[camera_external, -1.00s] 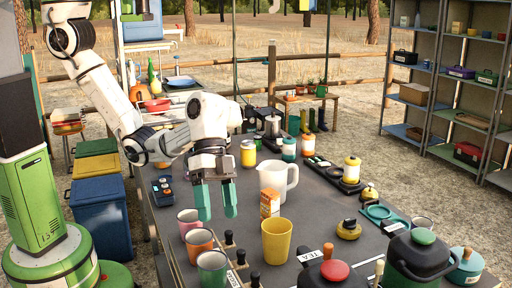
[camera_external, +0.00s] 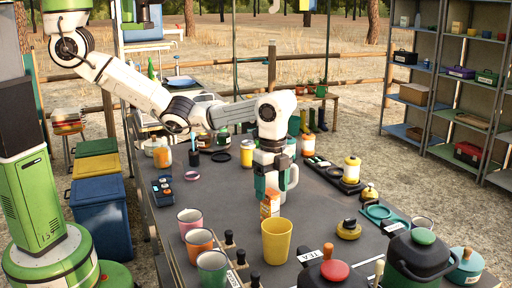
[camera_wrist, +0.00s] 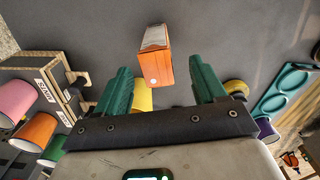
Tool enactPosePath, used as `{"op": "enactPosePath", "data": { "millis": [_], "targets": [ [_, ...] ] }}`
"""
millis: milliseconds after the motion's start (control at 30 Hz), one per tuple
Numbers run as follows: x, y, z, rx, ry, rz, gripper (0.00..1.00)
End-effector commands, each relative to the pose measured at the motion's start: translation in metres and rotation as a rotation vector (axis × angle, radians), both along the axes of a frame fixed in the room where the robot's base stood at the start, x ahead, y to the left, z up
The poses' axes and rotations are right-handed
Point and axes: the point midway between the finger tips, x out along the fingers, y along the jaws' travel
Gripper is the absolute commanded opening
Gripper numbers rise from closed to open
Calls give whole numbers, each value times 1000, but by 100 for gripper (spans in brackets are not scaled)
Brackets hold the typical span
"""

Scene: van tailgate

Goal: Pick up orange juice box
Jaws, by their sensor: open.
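The orange juice box (camera_external: 269,205) is a small orange carton with a pale top. It stands on the dark tabletop, behind the yellow cup (camera_external: 277,240) and in front of the white pitcher (camera_external: 293,178) in the external view. My gripper (camera_external: 269,192) is right above or behind the box and covers part of the pitcher. In the wrist view the juice box (camera_wrist: 155,58) shows ahead of and between the two green fingertips (camera_wrist: 160,80). The fingers are apart and nothing is between them. Whether a finger touches the box cannot be told.
Pink (camera_external: 189,221), orange (camera_external: 199,242) and green (camera_external: 212,268) cups stand at the left front. The table's left middle is fairly clear.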

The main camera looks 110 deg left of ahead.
Motion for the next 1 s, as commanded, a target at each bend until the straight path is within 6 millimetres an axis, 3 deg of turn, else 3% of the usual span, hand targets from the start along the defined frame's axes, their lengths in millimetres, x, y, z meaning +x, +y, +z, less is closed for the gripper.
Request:
{"op": "enactPosePath", "data": {
  "millis": [433,733,1000],
  "targets": [
    [-5,0,-50,-1,3,0,70],
    [-4,-1,-54,-1,-1,-1,70],
    [-4,-1,-54,-1,-1,0,44]
  ]
}}
